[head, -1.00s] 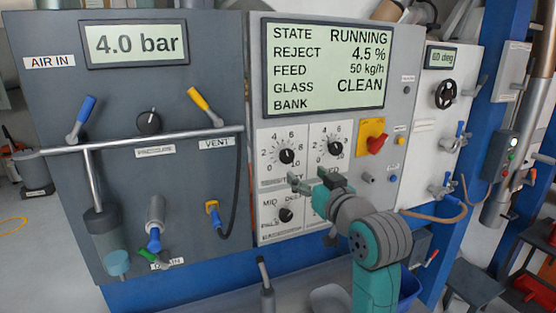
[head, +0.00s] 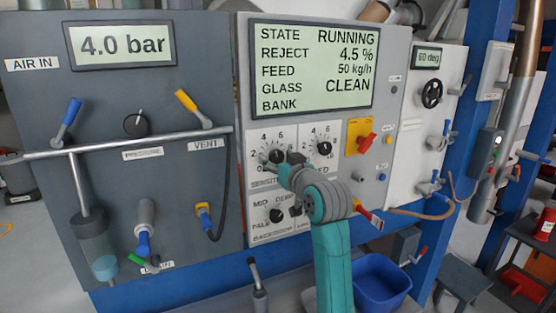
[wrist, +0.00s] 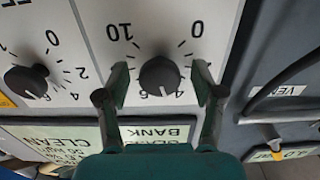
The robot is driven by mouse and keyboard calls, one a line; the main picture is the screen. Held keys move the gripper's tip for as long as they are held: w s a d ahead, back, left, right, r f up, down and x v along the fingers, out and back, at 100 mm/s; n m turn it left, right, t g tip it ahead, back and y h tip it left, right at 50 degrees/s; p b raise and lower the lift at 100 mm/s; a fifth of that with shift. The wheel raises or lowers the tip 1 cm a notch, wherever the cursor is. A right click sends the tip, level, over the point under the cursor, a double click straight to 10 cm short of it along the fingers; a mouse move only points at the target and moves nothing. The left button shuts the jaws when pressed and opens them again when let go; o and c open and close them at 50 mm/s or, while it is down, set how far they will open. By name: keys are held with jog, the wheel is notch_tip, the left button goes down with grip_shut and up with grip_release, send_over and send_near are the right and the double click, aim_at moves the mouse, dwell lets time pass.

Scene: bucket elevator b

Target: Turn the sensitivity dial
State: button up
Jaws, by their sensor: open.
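The sensitivity dial (wrist: 159,76) is a round black knob on a white scale plate, and the wrist view shows it upside down. Its white mark points to the bottom of that picture, near the middle of the scale. My gripper (wrist: 160,82) is open, with one finger on each side of the dial. A gap shows between each finger and the knob; depth is hard to judge. In the head view my gripper (head: 272,163) is in front of the sensitivity dial (head: 277,155) and hides part of it and its label.
The feed dial (head: 323,149) is just right of the sensitivity dial, with the backdrop dial (head: 276,215) below. A red switch on a yellow plate (head: 360,138) is further right. The display (head: 314,65) above reads RUNNING, reject 4.5 %, feed 50 kg/h, glass CLEAN.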

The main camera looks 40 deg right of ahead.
jog(key=c, duration=1.1)
jog(key=shift+c, duration=0.2)
jog(key=shift+m, duration=0.4)
jog(key=m, duration=0.2)
jog(key=shift+m, duration=2.1)
